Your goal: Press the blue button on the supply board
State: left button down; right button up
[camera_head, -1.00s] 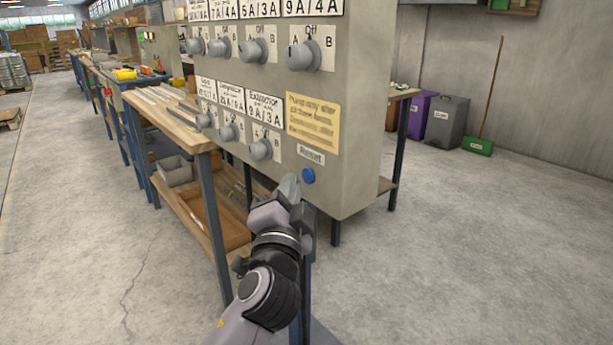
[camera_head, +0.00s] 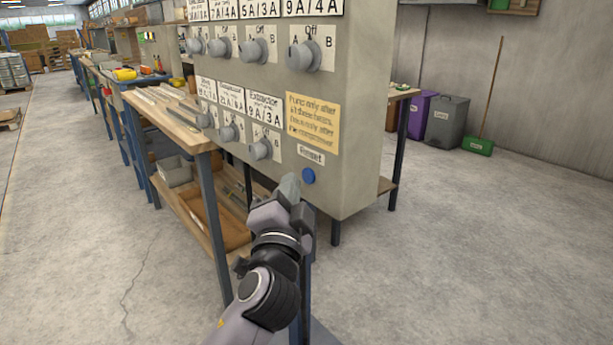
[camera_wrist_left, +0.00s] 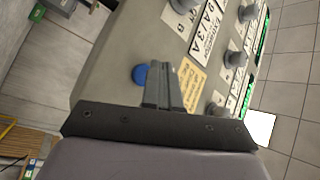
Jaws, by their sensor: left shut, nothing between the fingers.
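The supply board (camera_head: 352,150) is a grey box with rows of knobs and labels. Its round blue button (camera_head: 308,176) sits low on the front face, below a small label and a yellow notice. My left gripper (camera_head: 289,186) is shut and empty, its fingertips just left of and slightly below the button in the head view. In the left wrist view the blue button (camera_wrist_left: 140,75) shows just left of the shut fingers (camera_wrist_left: 161,84). I cannot tell whether the fingers touch the board. My right gripper is not in view.
A wooden workbench (camera_head: 160,118) with a lower shelf stands left of the board. A grey bin (camera_head: 447,121), a purple bin (camera_head: 421,115) and a green box (camera_head: 479,146) stand by the back wall. The floor to the right is clear.

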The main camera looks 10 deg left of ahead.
pick_arm(q)
jog(key=shift+w+d, duration=0.1)
jog(key=shift+w+d, duration=0.15)
jog(key=shift+w, duration=0.1)
dwell(0.3)
jog(key=shift+w+d+b, duration=0.3)
jog(key=shift+w, duration=0.05)
dwell(0.7)
jog(key=shift+s+a, duration=0.1)
jog(key=shift+s, duration=0.05)
jog(key=shift+s+a+p, duration=0.3)
jog(key=shift+s+a, duration=0.1)
jog(key=shift+s, duration=0.15)
jog(key=s+a, duration=0.1)
jog(key=s, duration=0.1)
jog(key=s+a+p, duration=0.1)
jog(key=s+a, duration=0.1)
dwell(0.6)
